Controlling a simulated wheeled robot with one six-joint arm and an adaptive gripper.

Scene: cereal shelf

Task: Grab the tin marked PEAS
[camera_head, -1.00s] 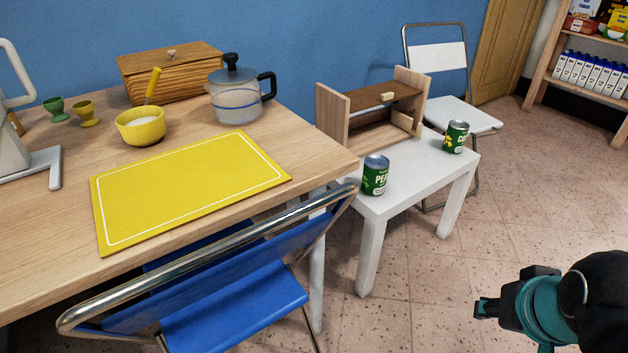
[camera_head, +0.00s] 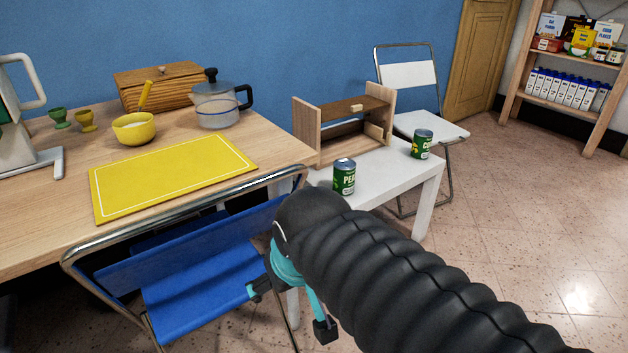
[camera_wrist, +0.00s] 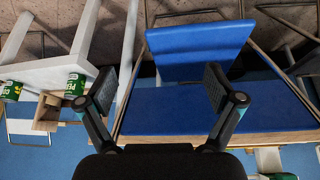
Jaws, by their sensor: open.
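The green tin marked PEAS (camera_head: 344,176) stands upright near the front left corner of the small white table (camera_head: 382,181). Its top is pale metal and its label faces me. It also shows in the wrist view (camera_wrist: 75,85), at the left, beyond the left finger. A second green tin (camera_head: 422,144), its label beginning with "CO", stands further back on the same table. My gripper (camera_head: 290,308) is open and empty, in front of and lower in the picture than the PEAS tin, beside the blue chair. In the wrist view its fingers (camera_wrist: 161,88) are spread wide before the blue chair.
The blue folding chair (camera_head: 205,268) stands close to my gripper at the wooden table (camera_head: 268,148). A wooden holder (camera_head: 307,128) sits behind the PEAS tin. A white folding chair (camera_head: 408,75) stands behind the white table. Floor (camera_head: 520,230) is clear to the right.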

